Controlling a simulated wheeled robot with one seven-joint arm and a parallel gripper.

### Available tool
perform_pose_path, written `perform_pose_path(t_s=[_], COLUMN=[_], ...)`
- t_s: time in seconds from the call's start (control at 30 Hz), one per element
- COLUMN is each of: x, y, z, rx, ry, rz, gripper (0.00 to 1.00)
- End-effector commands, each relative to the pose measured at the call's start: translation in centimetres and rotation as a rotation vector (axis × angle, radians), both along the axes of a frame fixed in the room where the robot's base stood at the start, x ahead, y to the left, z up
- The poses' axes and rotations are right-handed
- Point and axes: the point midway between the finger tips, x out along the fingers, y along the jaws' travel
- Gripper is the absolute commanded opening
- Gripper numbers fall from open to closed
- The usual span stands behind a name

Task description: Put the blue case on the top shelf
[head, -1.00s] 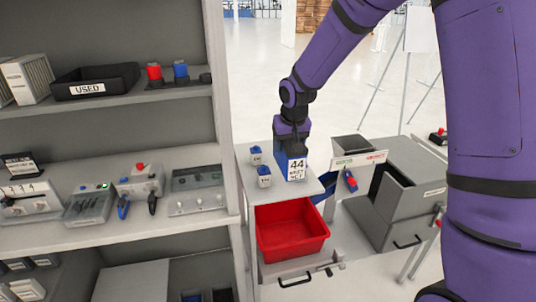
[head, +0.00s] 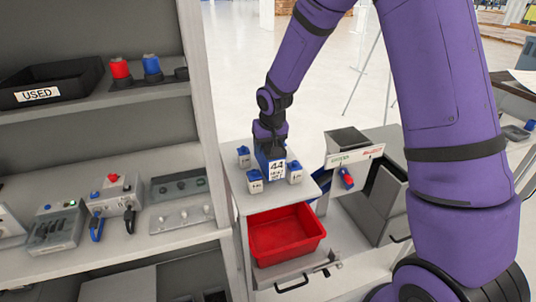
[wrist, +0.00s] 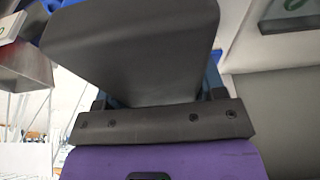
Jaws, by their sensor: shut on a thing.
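The blue case (head: 277,170) has a white label reading 44. It stands about upright at the top of the grey cart, among small blue-and-white boxes. My gripper (head: 270,150) is shut on the case from above. I cannot tell whether its base touches the cart top. In the wrist view, a dark gripper part (wrist: 135,45) hides most of the case; only bits of blue show beside it. The top shelf (head: 135,104) in view is at the upper left of the head view.
The top shelf holds a black USED tray (head: 45,84) and red and blue buttons; little bare room shows there. Devices crowd the shelf below (head: 150,242). The shelf's side post (head: 203,110) stands between shelves and cart. A red bin (head: 287,236) sits under the cart top.

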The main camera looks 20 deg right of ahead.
Motion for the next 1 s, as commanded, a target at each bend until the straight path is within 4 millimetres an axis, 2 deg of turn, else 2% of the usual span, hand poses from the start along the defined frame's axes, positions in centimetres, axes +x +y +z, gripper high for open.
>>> perform_pose_path(t_s=[0.3,0.67,0.7,0.8,1.0], x=[-0.1,0.0,0.0,0.0,0.0], y=[0.0,0.0,0.0,0.0,0.0], z=[-3.5,-3.8,-3.8,-3.8,-3.8], rx=[-0.001,0.000,0.000,0.000,0.000], ry=[0.002,0.001,0.001,0.001,0.001], rz=[0.000,0.000,0.000,0.000,0.000], gripper=[0.26,0.26,0.66,0.89,0.89])
